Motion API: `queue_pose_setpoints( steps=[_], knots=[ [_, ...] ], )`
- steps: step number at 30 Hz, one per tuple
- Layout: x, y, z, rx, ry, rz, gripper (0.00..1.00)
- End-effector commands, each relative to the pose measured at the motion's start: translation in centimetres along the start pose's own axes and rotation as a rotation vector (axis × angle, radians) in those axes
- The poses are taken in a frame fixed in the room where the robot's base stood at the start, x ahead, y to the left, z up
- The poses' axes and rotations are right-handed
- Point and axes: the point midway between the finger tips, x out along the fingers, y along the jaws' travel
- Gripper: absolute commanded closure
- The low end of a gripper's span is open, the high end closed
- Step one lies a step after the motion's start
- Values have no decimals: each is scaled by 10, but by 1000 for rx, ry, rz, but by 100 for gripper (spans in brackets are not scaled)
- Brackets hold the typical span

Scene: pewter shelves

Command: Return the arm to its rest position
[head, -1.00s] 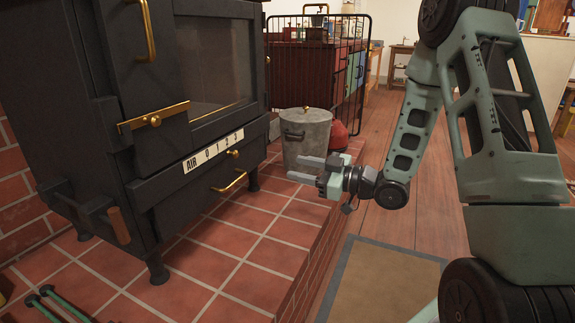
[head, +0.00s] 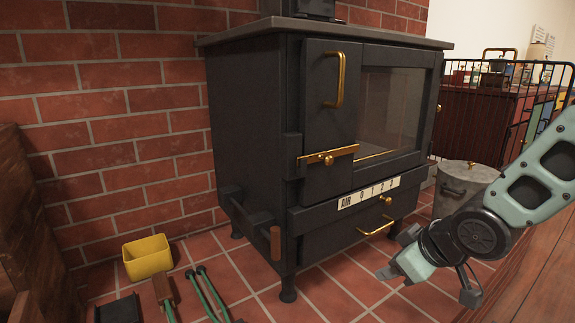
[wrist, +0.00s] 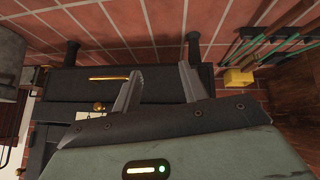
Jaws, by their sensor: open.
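My gripper (head: 396,256) is low in front of the black stove (head: 262,131), over the tiled hearth, at the right of the head view. In the wrist view my gripper (wrist: 160,88) shows two grey fingers spread apart with nothing between them. The stove's lower drawer front with its brass handle (wrist: 109,78) lies beyond the fingers there. My arm comes in from the right edge of the head view, bent down toward the hearth.
A grey metal bin (head: 462,188) stands right of the stove, behind my arm. A yellow box (head: 147,257) and green-handled tools (head: 208,294) are on the hearth at the left. A black wire guard (head: 500,92) stands at the back right. A brick wall is behind the stove.

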Motion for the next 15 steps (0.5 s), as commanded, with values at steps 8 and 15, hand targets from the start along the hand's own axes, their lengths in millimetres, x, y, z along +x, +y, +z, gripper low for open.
queue_pose_setpoints(
  steps=[8,15],
  knots=[
    [-70,-108,32,42,-345,-106,57],
    [-139,-178,72,51,-597,-201,57]
  ],
)
